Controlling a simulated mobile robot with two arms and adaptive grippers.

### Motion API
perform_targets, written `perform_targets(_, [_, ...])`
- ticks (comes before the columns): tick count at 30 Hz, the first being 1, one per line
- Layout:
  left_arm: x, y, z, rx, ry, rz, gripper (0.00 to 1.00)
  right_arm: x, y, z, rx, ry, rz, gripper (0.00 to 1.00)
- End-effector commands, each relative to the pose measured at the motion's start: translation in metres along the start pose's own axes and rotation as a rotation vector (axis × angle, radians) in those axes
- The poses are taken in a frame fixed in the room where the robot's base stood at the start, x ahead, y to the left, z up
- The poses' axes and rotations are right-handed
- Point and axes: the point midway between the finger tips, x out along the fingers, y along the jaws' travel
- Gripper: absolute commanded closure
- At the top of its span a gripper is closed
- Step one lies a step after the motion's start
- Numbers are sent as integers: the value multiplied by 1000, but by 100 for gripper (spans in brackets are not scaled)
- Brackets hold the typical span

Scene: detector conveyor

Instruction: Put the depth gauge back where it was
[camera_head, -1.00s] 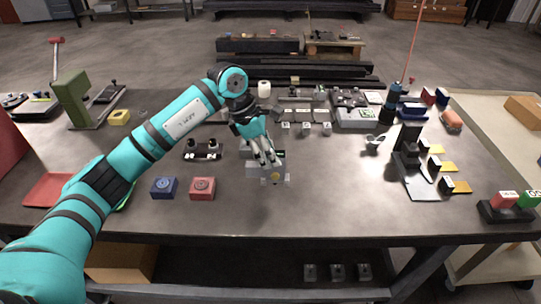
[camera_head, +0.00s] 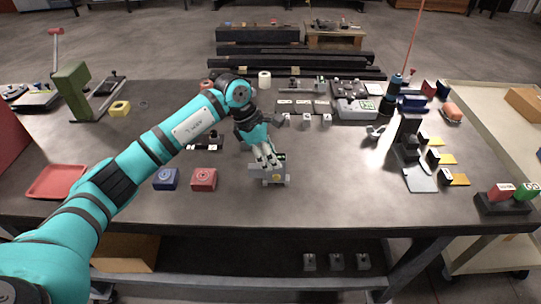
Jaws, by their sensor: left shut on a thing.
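My left gripper (camera_head: 268,160) reaches in from the left and points down at the middle of the table's front half. It is shut on a small pale grey device with a dark green display (camera_head: 281,156), which looks like the depth gauge. The gauge's lower part, a grey block with a yellow spot (camera_head: 277,178), shows just below the fingers. The fingers hide part of it, and I cannot tell whether its underside touches the table. My right gripper is out of view.
A blue block (camera_head: 166,179) and a red block (camera_head: 204,179) stand left of the gripper. Several small grey blocks (camera_head: 306,120) stand behind it. A dark stand (camera_head: 409,140) with yellow-tabbed pieces is to the right. The table (camera_head: 335,190) is clear just right of the gripper.

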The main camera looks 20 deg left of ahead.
Motion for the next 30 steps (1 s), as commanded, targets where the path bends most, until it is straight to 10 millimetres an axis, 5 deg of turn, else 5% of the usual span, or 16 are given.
perform_targets(3, [3,0,-1,1,-2,2,100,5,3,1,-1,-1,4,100])
perform_targets(4, [4,0,-2,0,0,0,66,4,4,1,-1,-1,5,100])
perform_targets(9, [3,0,-1,0,0,0,44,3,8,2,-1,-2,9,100])
perform_targets(17, [2,0,-1,0,0,0,44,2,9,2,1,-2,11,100])
perform_targets(23, [-16,0,7,0,-1,1,44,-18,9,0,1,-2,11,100])
perform_targets(30, [-61,2,2,2,-1,8,44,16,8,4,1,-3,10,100])
